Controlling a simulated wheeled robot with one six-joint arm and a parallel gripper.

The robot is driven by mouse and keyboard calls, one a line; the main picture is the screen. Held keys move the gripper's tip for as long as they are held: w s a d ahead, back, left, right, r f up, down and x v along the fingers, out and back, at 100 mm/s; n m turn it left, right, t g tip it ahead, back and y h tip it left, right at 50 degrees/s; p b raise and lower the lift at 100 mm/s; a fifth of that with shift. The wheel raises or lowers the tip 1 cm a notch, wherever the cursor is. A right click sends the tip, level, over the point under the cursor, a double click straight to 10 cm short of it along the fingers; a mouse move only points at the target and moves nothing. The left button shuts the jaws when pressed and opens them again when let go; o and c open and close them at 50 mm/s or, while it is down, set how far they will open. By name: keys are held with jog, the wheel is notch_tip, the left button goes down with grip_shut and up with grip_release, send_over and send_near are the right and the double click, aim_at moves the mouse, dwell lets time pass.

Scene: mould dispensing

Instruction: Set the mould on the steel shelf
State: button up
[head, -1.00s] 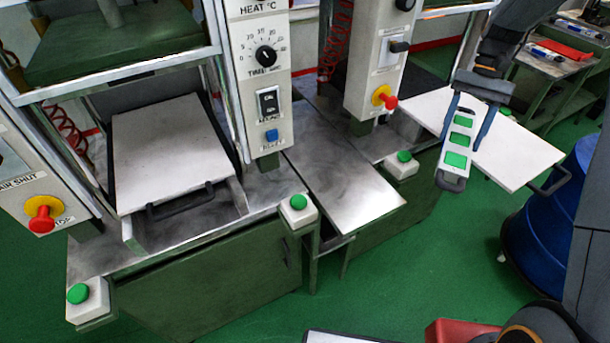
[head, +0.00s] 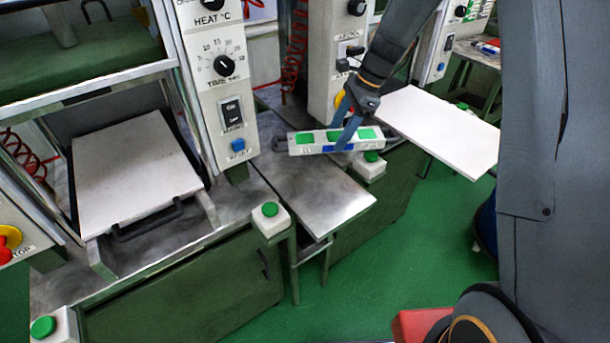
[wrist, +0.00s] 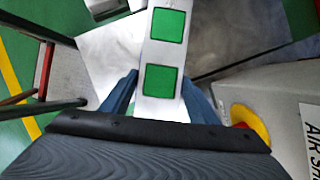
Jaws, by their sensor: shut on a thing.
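The mould (head: 318,146) is a long pale bar with several green squares on top and dark ends. My gripper (head: 346,136) is shut on it near its right part in the head view and holds it roughly level. In the wrist view the mould (wrist: 157,104) lies between my blue fingers (wrist: 160,100). The steel shelf (head: 318,190) is the bare grey metal plate between the two presses. The mould appears over the back part of this shelf; the gap between them is hard to judge. The steel shelf (wrist: 105,55) also shows behind the mould in the wrist view.
A press with a white plate (head: 135,175) stands left, and another white plate (head: 440,128) juts out right. Control boxes (head: 212,80) flank the shelf. Small boxes with green buttons (head: 270,215) stand near its sides. The front part of the shelf is clear.

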aim_at(313, 137)
jog(key=a+m+t, duration=0.1)
jog(key=a+m, duration=0.1)
jog(key=a+m+t, duration=0.1)
jog(key=a+m, duration=0.1)
jog(key=m, duration=0.1)
jog(key=a+m+t, duration=0.1)
jog(key=a+m, duration=0.1)
jog(key=m, duration=0.1)
jog(key=shift+s+a+f+h+b, duration=0.1)
jog(key=shift+s+a+h+b, duration=0.2)
jog(key=shift+b, duration=0.05)
jog(key=m, duration=0.1)
jog(key=a+m, duration=0.1)
jog(key=a+m+t+h, duration=0.1)
jog(key=m, duration=0.1)
jog(key=shift+s, duration=0.3)
notch_tip(313, 137, down, 5)
jog(key=shift+r+b, duration=0.1)
jog(key=shift+b, duration=1)
jog(key=shift+f+b, duration=1.5)
jog(key=shift+f, duration=1.05)
jog(key=o, duration=1.7)
jog(key=shift+s+f, duration=0.1)
